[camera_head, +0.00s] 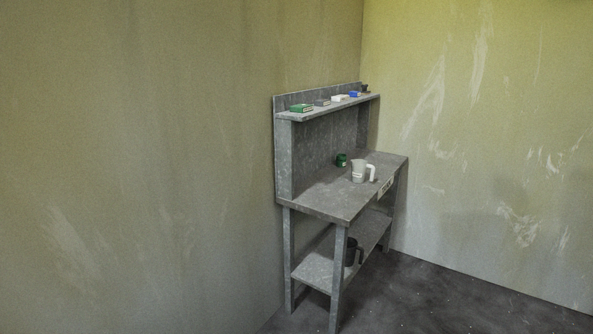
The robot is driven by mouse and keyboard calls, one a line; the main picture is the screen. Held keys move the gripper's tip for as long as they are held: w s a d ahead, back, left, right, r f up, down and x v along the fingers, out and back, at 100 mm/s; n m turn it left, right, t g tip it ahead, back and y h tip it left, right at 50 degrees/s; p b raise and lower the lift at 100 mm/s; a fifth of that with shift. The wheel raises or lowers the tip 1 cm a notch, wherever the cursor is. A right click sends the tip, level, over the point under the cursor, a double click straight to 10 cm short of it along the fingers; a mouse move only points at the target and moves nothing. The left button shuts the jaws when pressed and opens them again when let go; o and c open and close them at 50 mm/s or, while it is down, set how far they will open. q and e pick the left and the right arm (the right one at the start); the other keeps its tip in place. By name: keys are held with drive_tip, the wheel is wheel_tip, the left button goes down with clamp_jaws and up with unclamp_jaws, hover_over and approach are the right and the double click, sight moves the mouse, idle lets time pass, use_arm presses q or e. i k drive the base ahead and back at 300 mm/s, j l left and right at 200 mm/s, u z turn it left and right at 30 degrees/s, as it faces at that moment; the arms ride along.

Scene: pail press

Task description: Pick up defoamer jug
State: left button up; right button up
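A white jug (358,171) with a handle on its right side stands upright on the top of a grey metal workbench (330,200). A dark jug-like vessel (350,252) with a handle stands on the bench's lower shelf, partly hidden by the front leg and the bench top. I cannot tell from any readable label which one is the defoamer jug. Neither of my grippers is in view.
A green container (341,160) stands behind the white jug. The upper shelf (325,107) holds several small items, including a green box (301,108) and a white box (340,98). Walls stand behind and right of the bench. The dark floor (440,300) at right is clear.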

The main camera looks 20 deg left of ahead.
sight(358, 166)
drive_tip(key=u, duration=0.4)
drive_tip(key=z, duration=2.2)
drive_tip(key=l+u, duration=0.1)
drive_tip(key=u, duration=2.1)
drive_tip(key=i, duration=1)
